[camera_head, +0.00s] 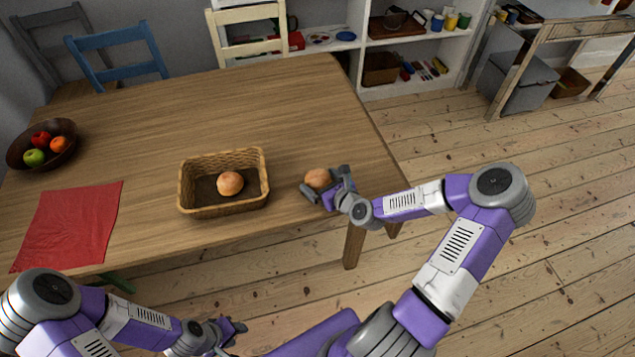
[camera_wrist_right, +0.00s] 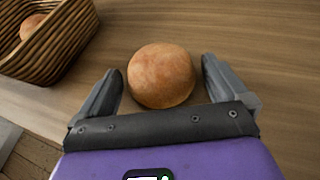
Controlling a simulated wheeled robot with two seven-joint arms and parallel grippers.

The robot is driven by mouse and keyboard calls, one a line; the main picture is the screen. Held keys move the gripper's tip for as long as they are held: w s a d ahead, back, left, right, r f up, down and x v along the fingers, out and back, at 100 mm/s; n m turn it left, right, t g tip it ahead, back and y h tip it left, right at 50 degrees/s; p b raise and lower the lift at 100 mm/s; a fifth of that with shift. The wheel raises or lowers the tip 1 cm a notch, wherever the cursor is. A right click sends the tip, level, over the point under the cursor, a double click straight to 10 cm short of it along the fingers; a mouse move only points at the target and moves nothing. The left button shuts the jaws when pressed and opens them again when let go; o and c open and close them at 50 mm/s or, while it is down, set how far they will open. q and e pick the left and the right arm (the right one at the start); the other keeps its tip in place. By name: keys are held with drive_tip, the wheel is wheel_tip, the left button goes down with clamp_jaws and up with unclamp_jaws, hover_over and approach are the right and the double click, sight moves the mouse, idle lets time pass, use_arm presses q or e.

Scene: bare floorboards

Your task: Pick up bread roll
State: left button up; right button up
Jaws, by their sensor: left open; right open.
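A round brown bread roll (camera_head: 317,178) rests on the wooden table (camera_head: 230,105), to the right of the wicker basket. My right gripper (camera_head: 325,186) is open at this roll. In the right wrist view the roll (camera_wrist_right: 161,76) sits between the tips of the two spread fingers of the right gripper (camera_wrist_right: 160,90), with a gap on each side. A second bread roll (camera_head: 230,183) lies inside the basket. My left gripper (camera_head: 232,335) is open and empty, low in front of the table.
The wicker basket (camera_head: 223,209) stands just left of the right gripper; its corner also shows in the right wrist view (camera_wrist_right: 50,55). A red cloth (camera_head: 68,226) and a fruit bowl (camera_head: 20,152) are at the left. The table's middle is clear. Chairs and shelves stand behind.

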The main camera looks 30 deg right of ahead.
drive_tip(key=shift+w+f, duration=0.1)
drive_tip(key=shift+w, duration=0.15)
drive_tip(key=c, duration=0.9)
